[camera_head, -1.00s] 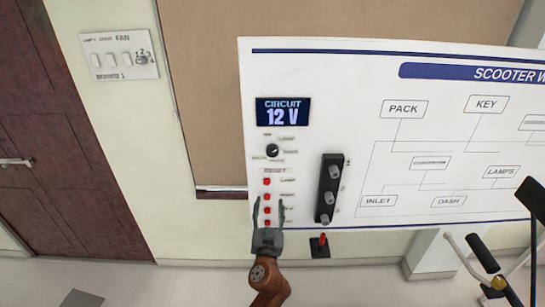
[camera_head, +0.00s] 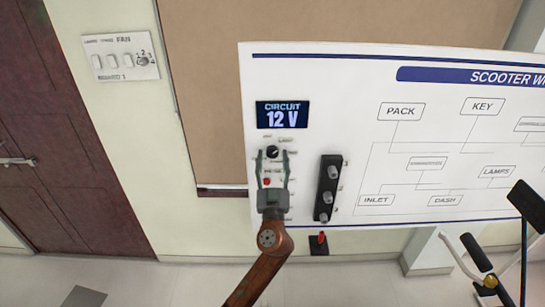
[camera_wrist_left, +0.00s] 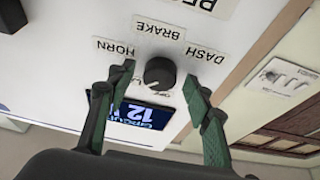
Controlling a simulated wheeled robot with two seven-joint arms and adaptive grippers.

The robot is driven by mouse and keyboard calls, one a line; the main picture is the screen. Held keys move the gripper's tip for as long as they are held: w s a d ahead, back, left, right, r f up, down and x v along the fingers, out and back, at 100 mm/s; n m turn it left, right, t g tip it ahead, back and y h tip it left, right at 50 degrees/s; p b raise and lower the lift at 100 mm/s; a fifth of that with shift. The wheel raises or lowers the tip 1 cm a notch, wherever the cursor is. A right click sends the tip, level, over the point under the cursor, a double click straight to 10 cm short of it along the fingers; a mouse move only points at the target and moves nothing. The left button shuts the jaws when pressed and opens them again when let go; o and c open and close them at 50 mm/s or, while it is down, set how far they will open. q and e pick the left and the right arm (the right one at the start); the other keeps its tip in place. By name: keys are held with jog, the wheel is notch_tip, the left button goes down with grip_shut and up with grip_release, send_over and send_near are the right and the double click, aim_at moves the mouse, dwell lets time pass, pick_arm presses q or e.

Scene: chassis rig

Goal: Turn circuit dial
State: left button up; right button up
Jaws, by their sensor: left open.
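The circuit dial is a small black knob (camera_head: 272,151) on the white panel (camera_head: 330,80), below the display (camera_head: 282,115) reading "CIRCUIT 12 V". In the left wrist view the dial (camera_wrist_left: 160,73) is surrounded by labels including OFF, HORN, BRAKE and DASH. My left gripper (camera_head: 273,156) is open, with its fingers pointing up at the dial. In the left wrist view its two green-padded fingertips (camera_wrist_left: 160,78) stand on either side of the dial, and a gap shows between the knob and each fingertip. My right gripper is not in view.
A black strip with several knobs (camera_head: 328,190) is to the right. A fan switch board (camera_head: 121,57) is on the wall at left. Handlebars (camera_head: 480,262) stand at lower right.

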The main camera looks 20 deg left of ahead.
pick_arm(q)
jog(key=shift+c, duration=0.6)
jog(key=c, duration=1)
jog(key=shift+c, duration=0.2)
jog(key=shift+m, duration=0.3)
